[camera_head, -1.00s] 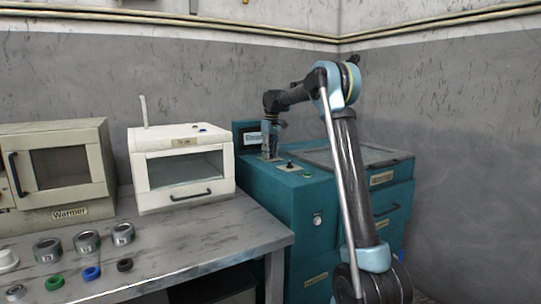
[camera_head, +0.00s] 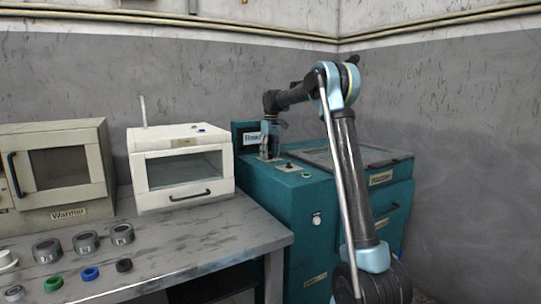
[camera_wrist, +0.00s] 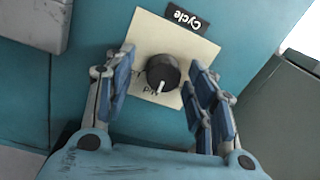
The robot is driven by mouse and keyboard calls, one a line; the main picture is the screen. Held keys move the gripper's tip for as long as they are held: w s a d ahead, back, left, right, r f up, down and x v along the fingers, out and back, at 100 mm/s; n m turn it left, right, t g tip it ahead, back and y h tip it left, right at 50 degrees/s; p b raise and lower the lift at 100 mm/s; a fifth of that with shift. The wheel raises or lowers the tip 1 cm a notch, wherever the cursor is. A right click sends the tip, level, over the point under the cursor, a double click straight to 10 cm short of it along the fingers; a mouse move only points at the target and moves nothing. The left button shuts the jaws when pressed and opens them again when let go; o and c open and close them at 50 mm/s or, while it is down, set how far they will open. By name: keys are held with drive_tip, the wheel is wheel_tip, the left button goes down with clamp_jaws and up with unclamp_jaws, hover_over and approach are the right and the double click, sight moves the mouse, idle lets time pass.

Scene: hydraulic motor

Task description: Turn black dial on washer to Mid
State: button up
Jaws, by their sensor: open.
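The teal washer (camera_head: 255,190) stands in the corner. In the wrist view, a round black dial (camera_wrist: 163,72) sits on a cream plate (camera_wrist: 150,32) below a black "Cycle" label (camera_wrist: 187,18). The dial's white pointer faces the lower edge of the picture, near partly hidden letters. My gripper (camera_wrist: 160,85) is open, with one finger on each side of the dial and gaps between fingers and dial. In the head view, my gripper (camera_head: 270,153) points down over the washer's top near its back left; the dial under it cannot be made out there.
A second black knob (camera_head: 289,165) and a green button (camera_head: 306,175) sit on the washer's top close to my gripper. A small screen (camera_head: 252,138) stands behind it. The white oven (camera_head: 180,140) on the metal table (camera_head: 215,235) is to the left.

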wheel_tip(320, 180, up, 12)
drive_tip(key=shift+w+d, duration=0.3)
idle(0.3)
drive_tip(key=shift+f, duration=0.1)
wheel_tip(320, 180, up, 6)
drive_tip(key=s+a+f+n, duration=0.1)
drive_tip(key=s+a, duration=0.1)
drive_tip(key=shift+t+h, duration=0.4)
drive_tip(key=f, duration=1.1)
drive_tip(key=w+d+f, duration=0.1)
drive_tip(key=f, duration=0.4)
drive_tip(key=shift+f, duration=0.3)
drive_tip(key=c, duration=1.1)
